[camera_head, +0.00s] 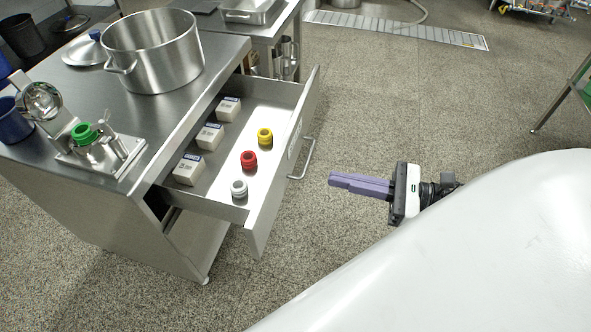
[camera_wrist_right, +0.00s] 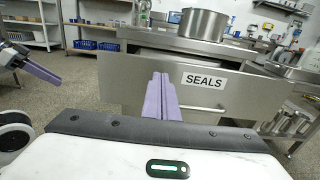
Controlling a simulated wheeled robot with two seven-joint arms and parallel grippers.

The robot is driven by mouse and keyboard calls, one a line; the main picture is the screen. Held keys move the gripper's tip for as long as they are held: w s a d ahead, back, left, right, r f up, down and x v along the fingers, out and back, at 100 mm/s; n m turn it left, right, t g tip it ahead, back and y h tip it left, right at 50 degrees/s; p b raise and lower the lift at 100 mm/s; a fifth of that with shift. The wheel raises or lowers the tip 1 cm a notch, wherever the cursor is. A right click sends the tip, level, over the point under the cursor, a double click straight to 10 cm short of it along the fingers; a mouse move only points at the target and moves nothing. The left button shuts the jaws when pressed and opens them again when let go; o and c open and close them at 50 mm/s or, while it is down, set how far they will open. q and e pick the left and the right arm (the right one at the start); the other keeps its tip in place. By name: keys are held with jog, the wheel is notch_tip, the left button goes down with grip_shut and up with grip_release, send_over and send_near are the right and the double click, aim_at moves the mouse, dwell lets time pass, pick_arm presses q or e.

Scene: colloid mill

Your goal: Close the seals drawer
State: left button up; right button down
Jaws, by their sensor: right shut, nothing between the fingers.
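The seals drawer (camera_head: 268,196) stands pulled out of the steel cabinet in the head view, with its inside open to view. It holds white, red and yellow rings and several small white boxes. Its bar handle (camera_head: 303,160) is on the outer face. In the right wrist view the drawer front (camera_wrist_right: 135,88) faces me with a "SEALS" label. My right gripper (camera_head: 333,180) is shut and empty, its purple fingers pointing at the drawer front and apart from it. My left gripper (camera_wrist_right: 50,78) shows only at the left edge of the right wrist view.
The cabinet top (camera_head: 62,92) carries a large steel pot (camera_head: 153,52), a lid (camera_head: 84,50) and a mill part with a green ring (camera_head: 84,133). Open floor (camera_head: 400,90) lies between the drawer and my right gripper. A green-edged table (camera_head: 570,90) is at the right.

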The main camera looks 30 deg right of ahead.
aim_at(279, 166)
jog(key=b+x, duration=0.1)
jog(key=x, duration=0.9)
jog(key=shift+w+b, duration=0.15)
jog(key=shift+b, duration=0.2)
